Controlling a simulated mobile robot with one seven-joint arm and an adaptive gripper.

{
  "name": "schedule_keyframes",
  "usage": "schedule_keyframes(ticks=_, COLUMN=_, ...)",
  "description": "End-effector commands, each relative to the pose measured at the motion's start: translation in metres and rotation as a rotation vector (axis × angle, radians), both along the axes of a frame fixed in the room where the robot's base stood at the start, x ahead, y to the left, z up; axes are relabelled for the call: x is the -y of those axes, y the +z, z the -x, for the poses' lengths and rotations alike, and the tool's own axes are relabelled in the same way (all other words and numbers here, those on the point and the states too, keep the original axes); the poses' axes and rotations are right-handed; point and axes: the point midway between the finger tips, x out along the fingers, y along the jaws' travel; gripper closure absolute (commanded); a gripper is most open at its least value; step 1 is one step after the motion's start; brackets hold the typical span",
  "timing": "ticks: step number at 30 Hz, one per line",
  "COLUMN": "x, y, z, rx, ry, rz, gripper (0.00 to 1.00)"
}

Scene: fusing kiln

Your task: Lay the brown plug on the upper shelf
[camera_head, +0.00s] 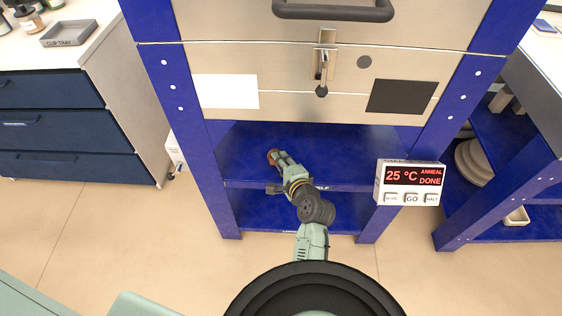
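The brown plug (272,156) is a small reddish-brown piece at the tip of my gripper, over the upper blue shelf (345,167) under the kiln. My gripper (279,158) reaches in from the front, with its fingers right at the plug. The fingers and arm partly hide the plug. At this size I cannot tell whether the fingers grip it or only touch it, nor whether it rests on the shelf.
The kiln's metal front (320,100) with a latch hangs above the shelf. Blue legs (188,105) stand either side. A control box (409,183) reading 25 °C, ANNEAL DONE, sits at the shelf's front right. The lower shelf (262,212) looks bare where visible.

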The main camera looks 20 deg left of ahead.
Motion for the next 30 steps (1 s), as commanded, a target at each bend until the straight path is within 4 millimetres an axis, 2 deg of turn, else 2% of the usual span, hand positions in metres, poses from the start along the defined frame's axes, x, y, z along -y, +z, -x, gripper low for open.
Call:
schedule_keyframes(ticks=9, x=0.000, y=-0.001, z=0.000, rx=-0.001, ry=0.000, rz=0.001, gripper=0.59)
schedule_keyframes(ticks=20, x=0.002, y=0.000, z=0.002, rx=-0.003, ry=-0.001, rz=0.001, gripper=0.59)
schedule_keyframes(ticks=30, x=0.031, y=0.017, z=0.036, rx=-0.002, ry=-0.002, rz=0.001, gripper=0.59)
